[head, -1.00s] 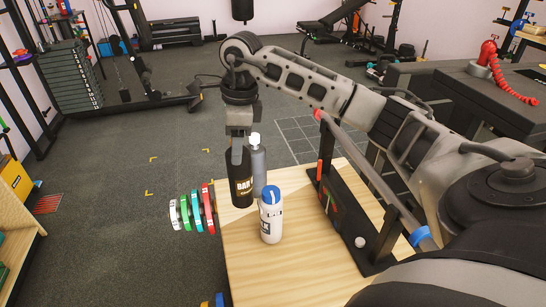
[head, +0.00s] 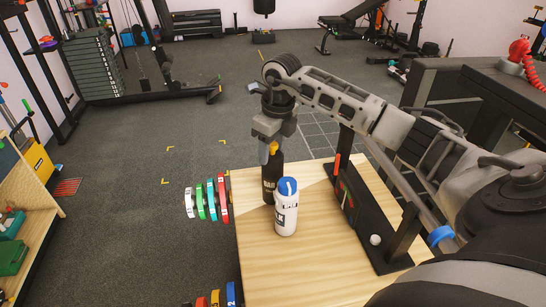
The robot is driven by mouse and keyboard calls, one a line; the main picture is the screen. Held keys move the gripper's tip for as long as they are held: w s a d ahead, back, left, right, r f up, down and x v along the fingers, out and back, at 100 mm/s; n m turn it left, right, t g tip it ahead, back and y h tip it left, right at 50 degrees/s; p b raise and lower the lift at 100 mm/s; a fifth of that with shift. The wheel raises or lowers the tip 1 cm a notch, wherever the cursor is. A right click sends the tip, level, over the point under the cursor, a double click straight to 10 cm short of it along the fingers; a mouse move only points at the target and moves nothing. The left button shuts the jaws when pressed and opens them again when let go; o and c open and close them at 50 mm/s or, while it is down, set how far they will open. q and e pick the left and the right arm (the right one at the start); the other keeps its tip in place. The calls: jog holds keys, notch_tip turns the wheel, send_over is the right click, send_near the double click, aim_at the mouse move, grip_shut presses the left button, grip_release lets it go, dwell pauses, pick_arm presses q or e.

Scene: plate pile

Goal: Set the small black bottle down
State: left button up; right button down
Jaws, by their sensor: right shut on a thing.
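The small black bottle (head: 267,183) stands upright at the left part of the wooden table (head: 280,262), with pale lettering on its side. My right gripper (head: 272,148) points down at its top and is shut on it. A yellow-orange bit shows between the fingers. A white bottle with a blue cap (head: 286,213) stands in front and hides part of the black bottle's lower side, so I cannot tell whether its base touches the table. My left gripper is not in view.
Several coloured weight plates (head: 211,199) hang off the table's left edge. A black rack (head: 372,215) stands to the right of the bottles. The front left of the tabletop is clear. More coloured plates (head: 215,297) show at the lower left.

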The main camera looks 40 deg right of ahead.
aim_at(272, 178)
jog(key=shift+f, duration=1.55)
jog(key=shift+f, duration=0.2)
jog(key=c, duration=0.6)
grip_release()
jog(key=shift+c, duration=0.2)
